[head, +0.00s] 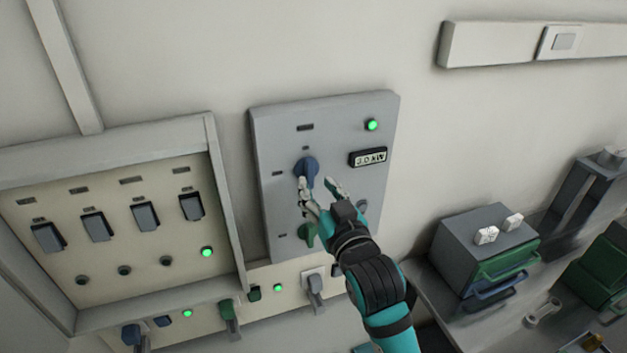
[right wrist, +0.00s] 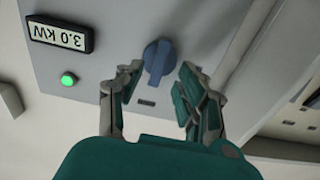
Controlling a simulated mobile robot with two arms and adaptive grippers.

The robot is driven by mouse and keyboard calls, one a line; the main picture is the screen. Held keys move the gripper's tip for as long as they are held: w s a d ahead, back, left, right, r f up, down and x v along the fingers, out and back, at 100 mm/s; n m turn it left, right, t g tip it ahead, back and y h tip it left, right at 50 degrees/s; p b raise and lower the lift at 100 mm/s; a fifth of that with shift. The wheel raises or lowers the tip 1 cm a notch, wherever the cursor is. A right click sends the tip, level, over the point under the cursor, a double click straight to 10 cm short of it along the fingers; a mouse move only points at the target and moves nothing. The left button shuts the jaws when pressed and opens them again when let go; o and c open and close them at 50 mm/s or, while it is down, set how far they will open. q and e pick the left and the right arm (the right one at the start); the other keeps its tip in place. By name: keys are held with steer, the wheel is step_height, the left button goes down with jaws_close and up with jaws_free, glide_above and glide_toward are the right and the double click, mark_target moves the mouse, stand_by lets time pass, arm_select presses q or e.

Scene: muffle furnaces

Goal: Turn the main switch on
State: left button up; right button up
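A grey wall panel (head: 275,125) carries a blue rotary knob (head: 306,166), which I take for the main switch; it also shows in the right wrist view (right wrist: 158,58), its grip bar roughly upright there. My right gripper (head: 319,184) is open and empty, just below and in front of the knob. In the right wrist view, the gripper (right wrist: 158,78) has one fingertip on each side of the knob, with gaps; I cannot tell whether they reach around it. A green lamp (head: 372,125) is lit, and a display (head: 368,157) reads 3.0 kW. My left gripper is out of view.
A green knob (head: 308,234) sits lower on the panel, partly behind my right gripper. A framed board (head: 110,230) with several dark rocker switches is at the left. Plugs and sockets (head: 314,285) line the wall below. A drawer box (head: 485,235) stands at the right.

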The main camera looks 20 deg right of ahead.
steer(key=s, duration=0.4)
steer(key=shift+d, duration=0.1)
steer(key=shift+w, duration=0.1)
stand_by(0.3)
